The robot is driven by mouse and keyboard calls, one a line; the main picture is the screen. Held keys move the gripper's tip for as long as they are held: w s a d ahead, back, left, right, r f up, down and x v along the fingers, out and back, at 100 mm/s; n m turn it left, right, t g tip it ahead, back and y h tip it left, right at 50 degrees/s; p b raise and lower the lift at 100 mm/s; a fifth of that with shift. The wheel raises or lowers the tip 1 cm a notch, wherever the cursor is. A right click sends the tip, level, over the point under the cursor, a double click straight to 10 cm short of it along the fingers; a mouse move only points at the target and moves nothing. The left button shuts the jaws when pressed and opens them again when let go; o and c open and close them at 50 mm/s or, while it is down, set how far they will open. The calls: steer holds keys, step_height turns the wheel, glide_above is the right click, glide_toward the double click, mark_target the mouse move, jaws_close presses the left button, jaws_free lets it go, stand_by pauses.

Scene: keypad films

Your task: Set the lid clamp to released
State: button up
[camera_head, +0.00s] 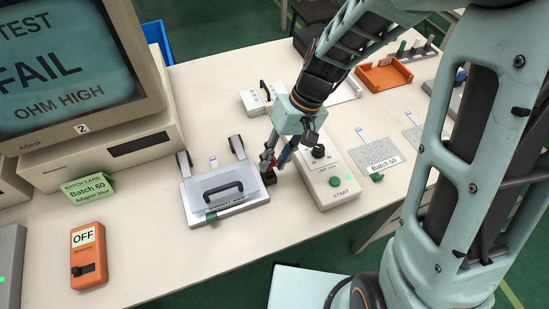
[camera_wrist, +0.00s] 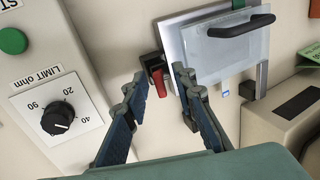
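The test fixture (camera_head: 240,203) has a clear lid with a black handle (camera_head: 222,189), and the lid lies down over it. In the wrist view the lid (camera_wrist: 228,50) shows at the upper right. A red clamp lever (camera_wrist: 157,82) on a black block stands beside the fixture's edge. The block (camera_head: 269,179) shows in the head view, partly hidden by my gripper (camera_head: 267,165). In the wrist view my gripper (camera_wrist: 161,75) is open, its fingertips on either side of the red lever. Contact with the lever cannot be told.
A control box (camera_head: 325,185) with a black knob and green START button stands close right of my gripper. A monitor (camera_head: 70,70) reads FAIL, OHM HIGH. An orange box (camera_head: 88,255) marked OFF and a Batch 60 card (camera_head: 88,188) lie left. An orange tray (camera_head: 384,76) stands at the back.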

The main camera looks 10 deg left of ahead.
jaws_close()
steer(key=shift+w+d+f+y+b, duration=0.2)
steer(key=shift+y+b, duration=0.1)
steer(key=shift+b, duration=0.3)
steer(key=shift+d+g+y+b, duration=0.15)
steer(key=shift+g+y+b, duration=0.35)
steer(key=shift+y, duration=0.1)
jaws_free()
